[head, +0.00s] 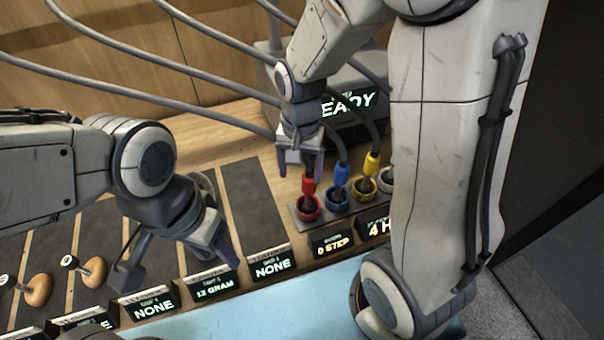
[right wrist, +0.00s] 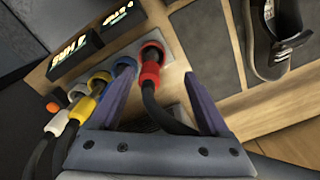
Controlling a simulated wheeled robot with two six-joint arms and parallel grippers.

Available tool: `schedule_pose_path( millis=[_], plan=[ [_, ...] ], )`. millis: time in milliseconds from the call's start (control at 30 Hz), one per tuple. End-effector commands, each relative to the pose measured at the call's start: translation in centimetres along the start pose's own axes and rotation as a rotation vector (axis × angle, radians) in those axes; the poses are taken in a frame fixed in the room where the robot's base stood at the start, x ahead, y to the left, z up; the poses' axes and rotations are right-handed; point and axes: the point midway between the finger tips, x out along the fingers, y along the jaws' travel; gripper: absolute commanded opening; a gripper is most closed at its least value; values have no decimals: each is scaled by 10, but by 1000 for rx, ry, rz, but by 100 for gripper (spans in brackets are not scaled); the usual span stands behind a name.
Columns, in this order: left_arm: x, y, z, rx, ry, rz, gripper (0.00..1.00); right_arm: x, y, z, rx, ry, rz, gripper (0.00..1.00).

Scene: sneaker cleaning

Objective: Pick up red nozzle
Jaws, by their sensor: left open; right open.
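The red nozzle (head: 308,186) stands in a red ring socket (head: 308,213) on a grey holder, with a dark hose running up from it. My right gripper (head: 300,168) is open just above and behind it, pointing down. In the right wrist view the red nozzle (right wrist: 149,73) lies between the directions of the two open fingers (right wrist: 160,100), with a gap on each side. I cannot tell whether a finger touches its hose. My left gripper (head: 172,257) is open and empty, over the front of the dark mats at left.
A blue nozzle (head: 341,174) and a yellow nozzle (head: 371,163) stand close to the right in the same row. Wooden-handled brushes (head: 94,270) lie at left. A dark shoe (right wrist: 276,40) shows in the right wrist view. Grey hoses (head: 130,82) cross behind. Label displays (head: 273,267) line the front.

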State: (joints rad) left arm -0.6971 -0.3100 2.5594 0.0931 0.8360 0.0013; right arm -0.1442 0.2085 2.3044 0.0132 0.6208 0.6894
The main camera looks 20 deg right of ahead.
Motion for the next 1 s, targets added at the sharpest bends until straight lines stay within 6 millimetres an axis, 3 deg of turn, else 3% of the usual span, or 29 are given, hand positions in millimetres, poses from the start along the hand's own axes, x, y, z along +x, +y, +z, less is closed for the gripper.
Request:
schedule_pose_path(
  millis=[33, 167, 400, 667, 1000],
  plan=[
    [-12, 1, 0, 0, 0, 0, 50, -4, 7, -14, 83, -4, 8, 80],
    [-16, 1, -1, -1, -1, 0, 50, 9, 16, -29, 188, -4, 14, 80],
    [-18, 1, -1, -1, -1, 0, 50, 47, 17, -30, 197, -3, 14, 80],
    [-23, 2, -1, -1, -1, 0, 50, 65, 18, -30, 197, -3, 14, 80],
    [-34, 2, -2, -1, -1, 0, 50, 104, 18, -32, 196, -2, 13, 80]
  ],
)
